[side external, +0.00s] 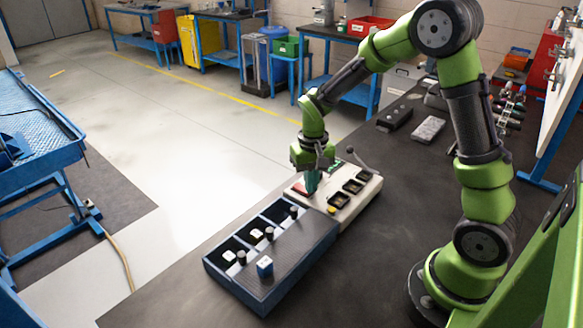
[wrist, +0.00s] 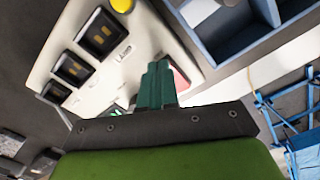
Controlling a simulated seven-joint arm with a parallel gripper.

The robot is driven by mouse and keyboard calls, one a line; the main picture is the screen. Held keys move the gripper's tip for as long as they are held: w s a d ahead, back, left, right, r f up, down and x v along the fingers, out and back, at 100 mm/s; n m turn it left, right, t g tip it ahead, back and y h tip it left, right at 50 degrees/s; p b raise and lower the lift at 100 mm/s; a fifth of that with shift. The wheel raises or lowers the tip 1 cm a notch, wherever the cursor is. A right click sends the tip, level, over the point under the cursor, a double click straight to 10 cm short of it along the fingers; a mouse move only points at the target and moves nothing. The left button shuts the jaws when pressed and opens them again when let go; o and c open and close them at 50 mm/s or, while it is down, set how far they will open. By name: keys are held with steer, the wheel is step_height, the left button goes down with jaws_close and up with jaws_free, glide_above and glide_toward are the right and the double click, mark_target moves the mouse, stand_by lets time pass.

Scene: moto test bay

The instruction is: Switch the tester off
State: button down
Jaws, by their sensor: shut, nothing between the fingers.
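The tester (side external: 345,217) is an off-white box on the dark bench, with three black sockets (side external: 352,187), a yellow button (side external: 331,210) and a lever with a dark knob (side external: 351,150). A red part (side external: 289,187) lies on its far left side. My gripper (side external: 311,192) points down over that side, its teal fingers shut and empty. In the wrist view the gripper (wrist: 157,66) is close to the red part (wrist: 181,79), which it partly hides. The sockets (wrist: 72,68) and yellow button (wrist: 122,4) are to the left. I cannot tell whether the fingers touch the tester, or which part switches it.
Black and grey boxes (side external: 427,130) lie behind on the bench. Bare bench (side external: 370,265) shows to the right.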

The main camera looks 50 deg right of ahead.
steer(key=shift+f, duration=0.2)
step_height(320, 180, up, 7)
stand_by(0.8)
steer(key=s+a+r+n+t+y, duration=0.2)
steer(key=s+a+r+t, duration=0.5)
steer(key=s+r, duration=0.4)
steer(key=shift+s+a+r, duration=0.4)
steer(key=shift+s+a, duration=0.35)
steer(key=shift+s, duration=0.9)
